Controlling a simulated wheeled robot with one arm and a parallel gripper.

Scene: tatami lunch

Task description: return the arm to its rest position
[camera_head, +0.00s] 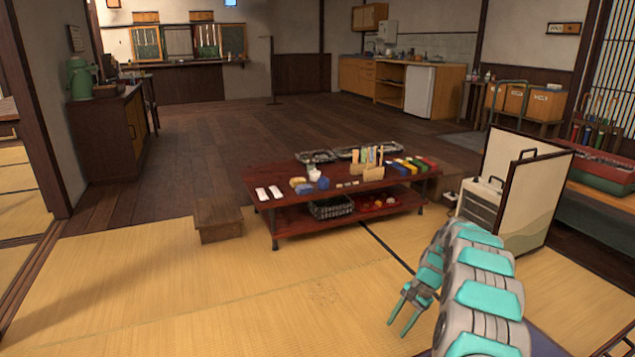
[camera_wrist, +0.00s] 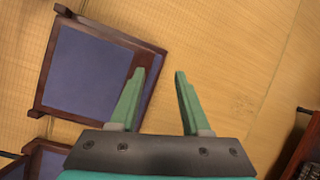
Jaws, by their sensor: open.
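My gripper (camera_head: 405,312) is at the lower right in the head view, above the tatami floor, on the near side of the low table. My arm is bent in grey and teal segments at the lower right. In the wrist view, my gripper (camera_wrist: 157,88) has its two green fingers spread apart with nothing between them. Below it are the tatami (camera_wrist: 225,60) and a dark wooden frame with a blue-purple panel (camera_wrist: 88,72), which a fingertip overlaps in the picture.
The low red-brown table (camera_head: 236,179) with small items stands ahead. A wooden step (camera_head: 218,219) is at its left. A folding screen (camera_head: 528,205) and a heater (camera_head: 482,203) stand right, near my arm. Open tatami (camera_head: 150,285) lies at front left.

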